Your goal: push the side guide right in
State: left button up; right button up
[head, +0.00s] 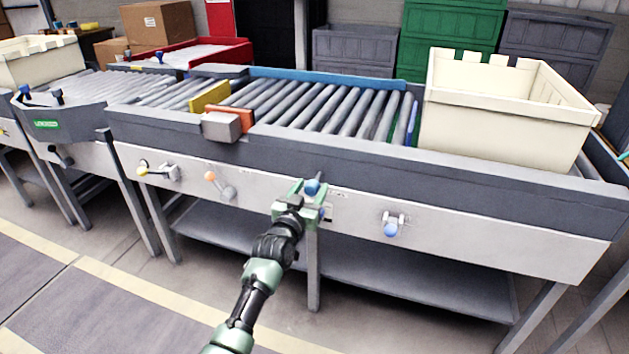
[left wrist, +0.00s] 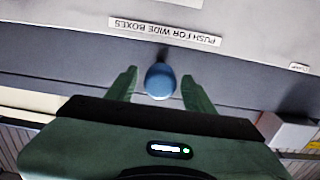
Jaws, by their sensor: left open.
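My left gripper (head: 306,193) is at the front panel of the conveyor, its fingers pointing at the panel. It is open, with one finger on each side of a round blue knob (head: 312,186). In the left wrist view the knob (left wrist: 160,81) sits between the green fingertips (left wrist: 159,77), with a gap visible on both sides. A label reading "PUSH FOR WIDE BOXES" (left wrist: 165,32) is on the panel by the knob. A long blue rail (head: 330,76), which looks like the side guide, runs along the far side of the rollers. My right gripper is not in view.
A cream crate (head: 500,115) stands at the conveyor's right end. The rollers (head: 320,105) left of it are clear. A shelf (head: 400,275) lies below.

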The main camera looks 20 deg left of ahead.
pick_arm(q)
jog(key=shift+s+a+p, duration=0.1)
jog(key=shift+s+p, duration=0.2)
jog(key=shift+s, duration=1.7)
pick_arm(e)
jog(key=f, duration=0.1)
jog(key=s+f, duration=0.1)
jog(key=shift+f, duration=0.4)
pick_arm(q)
jog(key=s+b, duration=0.2)
jog(key=b, duration=0.1)
jog(key=shift+s+r, duration=0.15)
jog(key=shift+r, duration=0.15)
jog(key=w+b, duration=0.1)
jog(key=w, duration=0.5)
jog(key=shift+b, duration=0.3)
jog(key=shift+w, duration=0.6)
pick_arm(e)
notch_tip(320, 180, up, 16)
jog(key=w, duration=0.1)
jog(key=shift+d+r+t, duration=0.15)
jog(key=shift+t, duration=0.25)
pick_arm(q)
grip_shut()
